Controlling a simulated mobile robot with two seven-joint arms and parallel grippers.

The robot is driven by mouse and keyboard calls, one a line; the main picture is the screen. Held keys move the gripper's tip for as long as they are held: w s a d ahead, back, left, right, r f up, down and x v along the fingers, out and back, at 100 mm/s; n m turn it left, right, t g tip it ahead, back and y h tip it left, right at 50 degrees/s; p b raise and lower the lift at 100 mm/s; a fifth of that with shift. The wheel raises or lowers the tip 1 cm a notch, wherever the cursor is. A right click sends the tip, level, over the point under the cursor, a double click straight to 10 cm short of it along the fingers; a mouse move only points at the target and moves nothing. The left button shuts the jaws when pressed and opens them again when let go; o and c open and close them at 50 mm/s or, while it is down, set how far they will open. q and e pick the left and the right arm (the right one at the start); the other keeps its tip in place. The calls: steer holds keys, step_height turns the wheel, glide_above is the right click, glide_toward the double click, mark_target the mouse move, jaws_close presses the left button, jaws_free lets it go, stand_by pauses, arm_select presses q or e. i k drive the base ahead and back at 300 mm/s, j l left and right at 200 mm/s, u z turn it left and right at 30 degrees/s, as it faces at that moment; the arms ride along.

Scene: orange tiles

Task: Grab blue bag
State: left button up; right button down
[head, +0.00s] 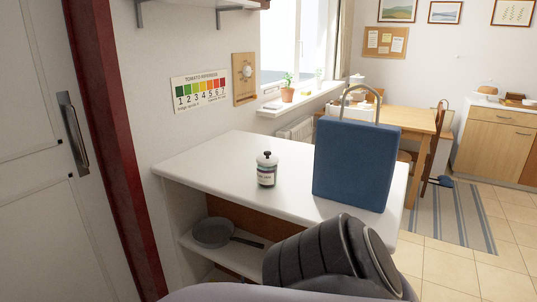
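The blue bag (355,166) stands upright on the right part of the white counter (215,165). It is boxy, and its pale looped handle stands up above its top edge. Its broad front side faces me, and a narrow side shows at its right. A dark grey ribbed part of my own arm rises at the bottom, in front of the counter and below the bag. It appears apart from the bag. Neither of my grippers is in view.
A labelled bottle (266,172) with a black cap stands left of the bag. A grey pan (212,232) lies on the shelf under the counter. A wooden table (405,118) stands behind the bag. A door (45,170) is at left. Tiled floor is open at right.

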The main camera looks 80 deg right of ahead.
mark_target(355, 160)
steer(key=z, duration=3.1)
steer(key=i+l+u, duration=0.25)
steer(key=l, duration=0.4)
steer(key=i+l+u, duration=0.1)
steer(key=i+l, duration=0.15)
steer(key=i+l+u, duration=0.15)
steer(key=l, duration=0.3)
steer(key=i+l+u, duration=0.1)
steer(key=l, duration=0.25)
